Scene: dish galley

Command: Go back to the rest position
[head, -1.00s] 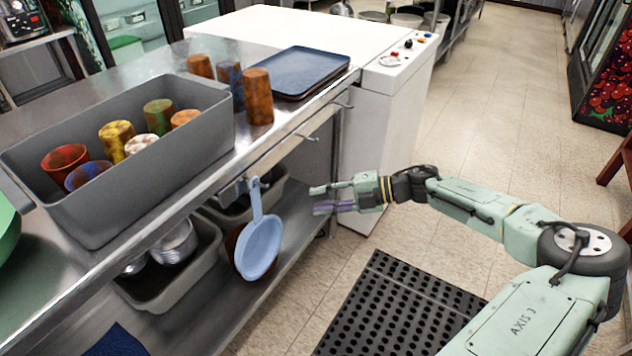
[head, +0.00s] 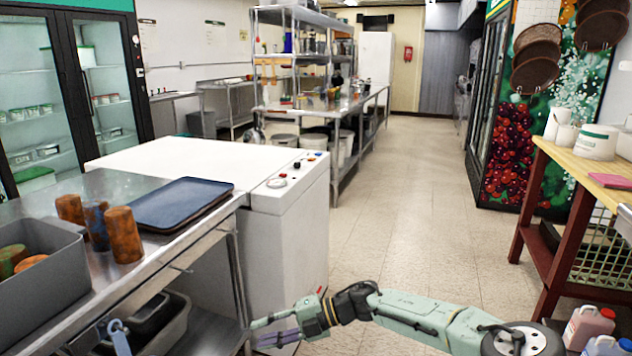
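My gripper (head: 260,331) is at the bottom centre-left of the head view, at the end of my pale green arm. Its two fingers, one green and one purple, point left and stand apart with nothing seen between them. It hangs in front of the metal counter (head: 160,262), lower than the counter top and near the foot of the white machine (head: 258,275). No object is in its grasp.
A blue tray (head: 182,203) and several cups, one an orange-brown cup (head: 124,235), stand on the counter beside a grey bin (head: 50,285). A wooden-topped table (head: 585,160) and jugs (head: 588,325) are at right. The tiled aisle floor (head: 420,190) is clear.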

